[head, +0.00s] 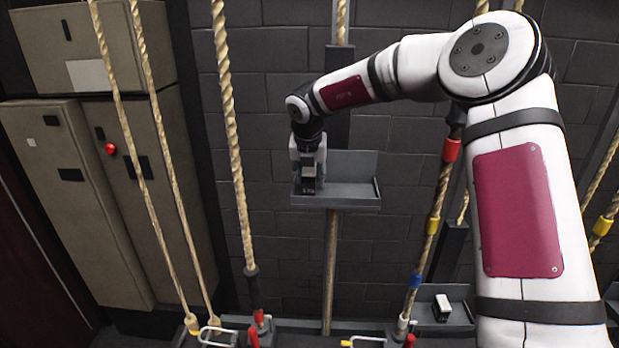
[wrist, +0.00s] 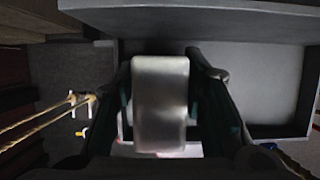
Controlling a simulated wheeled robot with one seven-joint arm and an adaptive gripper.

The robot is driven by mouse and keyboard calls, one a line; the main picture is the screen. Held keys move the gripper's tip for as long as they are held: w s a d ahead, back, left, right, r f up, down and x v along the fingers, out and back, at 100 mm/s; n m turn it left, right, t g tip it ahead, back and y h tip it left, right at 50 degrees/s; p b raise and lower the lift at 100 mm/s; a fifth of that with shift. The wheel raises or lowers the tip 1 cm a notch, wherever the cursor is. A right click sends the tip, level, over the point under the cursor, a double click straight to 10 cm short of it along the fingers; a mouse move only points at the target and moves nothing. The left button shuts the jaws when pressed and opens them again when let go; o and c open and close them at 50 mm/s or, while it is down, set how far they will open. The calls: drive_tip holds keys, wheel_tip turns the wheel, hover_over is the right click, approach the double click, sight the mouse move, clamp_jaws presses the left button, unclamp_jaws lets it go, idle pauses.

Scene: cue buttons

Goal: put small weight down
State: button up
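My gripper (head: 308,172) points down over the left part of a grey, open-fronted tray (head: 350,201) mounted on a rope line. A small block-shaped weight sits between the fingers; it shows dark below them in the head view (head: 309,186). In the wrist view the weight's pale metallic top (wrist: 160,103) fills the gap between the two dark fingers (wrist: 162,110), which flank it closely. I cannot tell whether the weight's underside touches the tray floor. The right part of the tray is bare.
Another small weight with a pale top (head: 442,308) sits on a lower tray (head: 462,316) at right. Ropes (head: 232,130) hang left and right of the tray. Beige cabinets (head: 75,190) stand at left. A dark block wall is behind.

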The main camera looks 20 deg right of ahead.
drive_tip(key=v, duration=1.2)
wheel_tip(320, 180, up, 15)
drive_tip(key=w+a+n+t+h, duration=0.2)
drive_tip(key=a+n+t, duration=0.1)
drive_tip(key=n+t, duration=0.75)
drive_tip(key=s+a+r+n+y, duration=0.2)
drive_tip(key=s+a+n+y, duration=0.45)
drive_tip(key=s+n, duration=0.8)
drive_tip(key=s+d+f+n+g+h, duration=0.1)
drive_tip(key=s+d+f+n+g, duration=0.2)
drive_tip(key=s+f+n, duration=0.2)
drive_tip(key=s+d+f+n+g+h, duration=0.1)
drive_tip(key=s+d+f+n+g, duration=0.2)
drive_tip(key=s, duration=0.9)
drive_tip(key=s+d+f+n+g+h, duration=0.1)
drive_tip(key=s+d+f+n+g, duration=0.2)
drive_tip(key=s+d+f+n, duration=0.2)
drive_tip(key=s+f+n, duration=0.1)
drive_tip(key=s+f, duration=0.2)
drive_tip(key=s, duration=0.1)
drive_tip(key=shift+f+n, duration=0.15)
drive_tip(key=shift+n, duration=0.15)
